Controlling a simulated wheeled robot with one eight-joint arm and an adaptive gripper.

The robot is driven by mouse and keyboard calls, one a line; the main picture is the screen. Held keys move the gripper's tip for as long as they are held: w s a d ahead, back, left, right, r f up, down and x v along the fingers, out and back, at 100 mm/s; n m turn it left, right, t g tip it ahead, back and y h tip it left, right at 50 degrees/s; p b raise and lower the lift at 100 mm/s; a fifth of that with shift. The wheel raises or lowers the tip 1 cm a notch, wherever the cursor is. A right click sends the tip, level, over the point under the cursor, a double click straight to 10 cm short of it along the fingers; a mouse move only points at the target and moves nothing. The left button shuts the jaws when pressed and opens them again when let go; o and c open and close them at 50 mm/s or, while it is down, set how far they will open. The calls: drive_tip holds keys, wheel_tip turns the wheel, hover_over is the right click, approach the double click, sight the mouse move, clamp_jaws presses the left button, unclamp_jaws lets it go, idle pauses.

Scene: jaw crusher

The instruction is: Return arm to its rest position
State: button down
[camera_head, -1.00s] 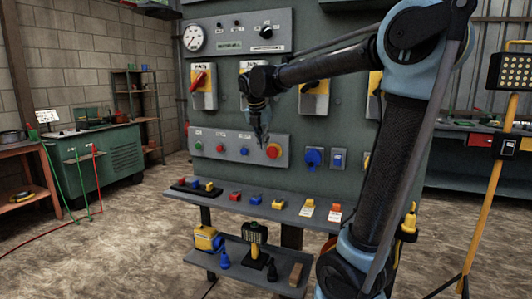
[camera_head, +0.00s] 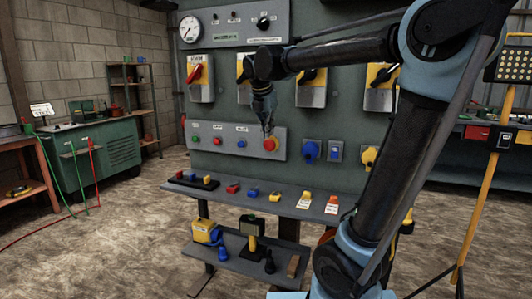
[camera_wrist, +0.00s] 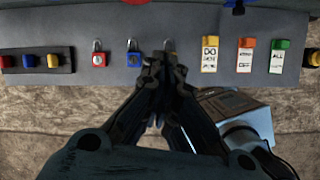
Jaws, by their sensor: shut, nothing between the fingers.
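My gripper (camera_head: 267,128) points down in front of the crusher's control panel (camera_head: 340,120), close to the red round button (camera_head: 270,144) in the head view. I cannot tell if it touches the panel. In the wrist view my gripper (camera_wrist: 158,124) has its fingers together with nothing between them. It is above the shelf (camera_wrist: 190,40) with padlocks and tags. My arm reaches from the lower right, up over an elbow and left to the gripper.
The upper shelf (camera_head: 285,206) holds several padlocks and tags. A lower shelf (camera_head: 233,262) holds a yellow device (camera_head: 206,231) and a small work lamp (camera_head: 252,230). A yellow lamp stand (camera_head: 480,190) is at right. A green bench (camera_head: 105,150) is at left.

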drive_tip(key=s+d+f+m+g, duration=0.1)
drive_tip(key=s+d+f+m, duration=0.9)
drive_tip(key=s+f+m, duration=0.3)
drive_tip(key=s+d+f+m+y, duration=0.1)
drive_tip(key=s+d+f+m, duration=0.9)
drive_tip(key=s+f+m, duration=0.3)
drive_tip(key=f+m, duration=0.1)
drive_tip(key=m, duration=0.2)
drive_tip(key=shift+f+g+y, duration=0.3)
drive_tip(key=shift+g, duration=0.1)
drive_tip(key=shift+w+f, duration=0.2)
drive_tip(key=shift+w, duration=0.25)
